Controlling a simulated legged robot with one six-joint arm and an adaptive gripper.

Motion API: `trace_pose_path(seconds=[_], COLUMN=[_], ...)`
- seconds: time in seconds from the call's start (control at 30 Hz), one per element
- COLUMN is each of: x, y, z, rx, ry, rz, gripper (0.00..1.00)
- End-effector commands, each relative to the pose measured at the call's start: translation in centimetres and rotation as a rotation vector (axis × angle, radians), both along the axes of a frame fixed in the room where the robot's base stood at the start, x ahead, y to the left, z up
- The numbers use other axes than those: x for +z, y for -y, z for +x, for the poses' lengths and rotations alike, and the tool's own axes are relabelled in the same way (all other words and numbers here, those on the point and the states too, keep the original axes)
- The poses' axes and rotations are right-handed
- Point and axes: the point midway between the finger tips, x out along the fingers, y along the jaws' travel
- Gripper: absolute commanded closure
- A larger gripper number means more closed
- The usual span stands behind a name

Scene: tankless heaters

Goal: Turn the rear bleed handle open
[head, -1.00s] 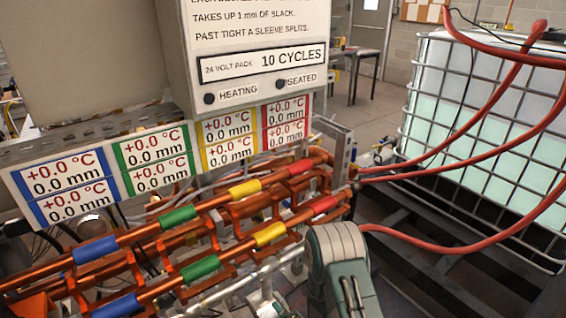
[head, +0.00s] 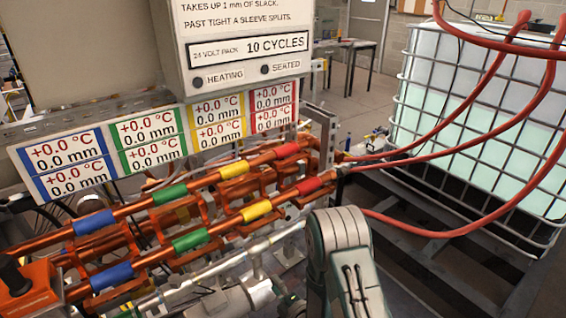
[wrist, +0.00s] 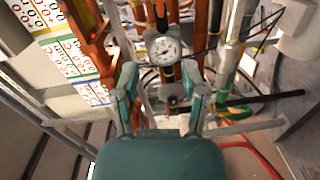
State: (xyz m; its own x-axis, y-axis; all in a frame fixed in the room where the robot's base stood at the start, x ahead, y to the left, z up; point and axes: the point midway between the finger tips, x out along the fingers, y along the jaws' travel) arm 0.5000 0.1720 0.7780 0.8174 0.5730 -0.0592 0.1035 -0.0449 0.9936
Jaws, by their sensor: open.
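My gripper (wrist: 160,90) shows in the wrist view with its two teal fingers spread apart and nothing between them held. A round white gauge (wrist: 165,49) on copper pipework appears beyond the fingertips, with a small fitting below it between the fingers. A long black bar (wrist: 265,98) sticks out to the right of the right finger, apart from it; it looks like a lever handle, but I cannot tell whether it is the rear bleed handle. In the head view my teal arm reaches down at bottom centre, and the gripper itself is out of that view.
Copper pipes with coloured sleeves, such as a red one (head: 308,186), run across below a display panel (head: 150,135). An orange block (head: 30,290) with a black knob sits at lower left. Red hoses (head: 450,225) lead to a caged tank (head: 470,130) at right.

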Motion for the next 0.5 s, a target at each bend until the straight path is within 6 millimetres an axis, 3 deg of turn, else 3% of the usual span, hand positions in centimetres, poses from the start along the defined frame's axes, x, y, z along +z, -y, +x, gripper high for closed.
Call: trace_pose_path(seconds=[0.33,0.5], x=[4.1,7.8], y=[1.7,3.1], z=[2.8,4.4], rx=[-0.067,-0.148], ry=[-0.125,-0.240], rz=[0.016,0.040], gripper=[0.44,0.44])
